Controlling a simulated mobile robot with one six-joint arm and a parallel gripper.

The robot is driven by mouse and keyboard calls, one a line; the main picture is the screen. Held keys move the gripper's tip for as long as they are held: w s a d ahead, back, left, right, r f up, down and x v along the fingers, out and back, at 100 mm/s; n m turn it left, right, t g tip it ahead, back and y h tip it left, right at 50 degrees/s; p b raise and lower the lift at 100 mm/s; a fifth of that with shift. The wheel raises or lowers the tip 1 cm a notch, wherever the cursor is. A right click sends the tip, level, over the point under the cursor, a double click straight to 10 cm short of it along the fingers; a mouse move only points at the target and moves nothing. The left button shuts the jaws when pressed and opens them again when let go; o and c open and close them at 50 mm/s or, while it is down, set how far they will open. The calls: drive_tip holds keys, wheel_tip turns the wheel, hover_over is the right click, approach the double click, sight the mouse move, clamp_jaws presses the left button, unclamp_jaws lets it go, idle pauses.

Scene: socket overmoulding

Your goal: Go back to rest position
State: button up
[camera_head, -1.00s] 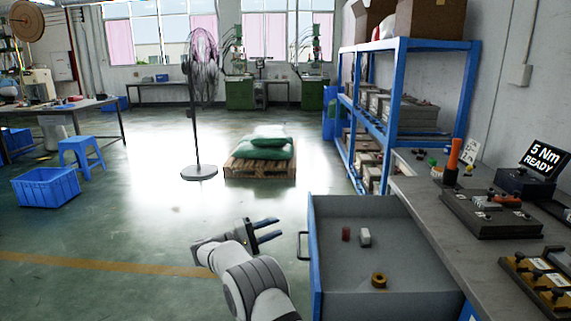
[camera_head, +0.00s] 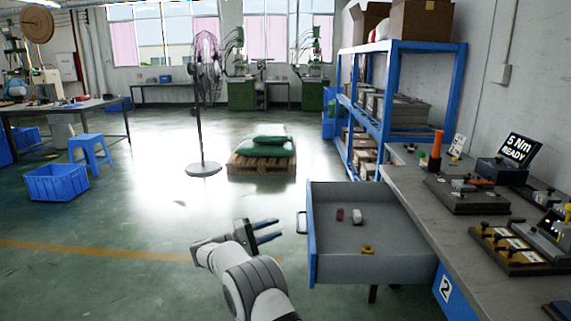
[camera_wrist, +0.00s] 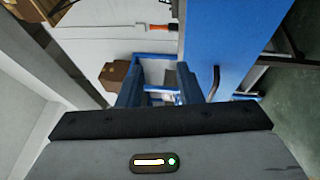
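My gripper (camera_head: 266,230) is raised in front of and left of an open drawer, clear of it. Its two dark blue fingers are apart with nothing between them; they also stand apart in the wrist view (camera_wrist: 172,88). The open grey drawer (camera_head: 400,262) with a blue front (camera_head: 311,240) and a handle (camera_head: 301,222) holds a small red piece (camera_head: 339,214), a white piece (camera_head: 357,216) and a brass-coloured ring (camera_head: 368,249).
The grey workbench (camera_head: 450,228) on the right carries fixtures, an orange-handled tool (camera_head: 436,148) and a "5 Nm READY" display (camera_head: 518,149). A blue shelf (camera_head: 398,95), a pallet with green sacks (camera_head: 262,160), a fan (camera_head: 202,110) and a blue crate (camera_head: 56,183) stand farther off. The floor at left is open.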

drive_tip(key=s+d+r+g+y+p, duration=0.4)
drive_tip(key=s+d+r+p, duration=0.15)
drive_tip(key=d+r, duration=0.55)
drive_tip(key=s+d+r+m+g+y+p, duration=0.1)
drive_tip(key=s+d+r+y+p, duration=0.3)
drive_tip(key=s, duration=0.3)
drive_tip(key=s+d+r+g+y+p, duration=0.1)
drive_tip(key=s+d+r+y+p, duration=0.15)
drive_tip(key=s+d, duration=0.4)
drive_tip(key=s+a+r+m+y+p, duration=0.1)
drive_tip(key=s+r+m+y+p, duration=0.1)
drive_tip(key=s, duration=1)
drive_tip(key=s+a+r+m+t+y+p, duration=0.1)
drive_tip(key=s+y+p, duration=0.4)
drive_tip(key=s, duration=0.8)
drive_tip(key=shift+s+r+m+y, duration=0.2)
drive_tip(key=shift+r+m+y, duration=0.35)
drive_tip(key=shift+r, duration=0.2)
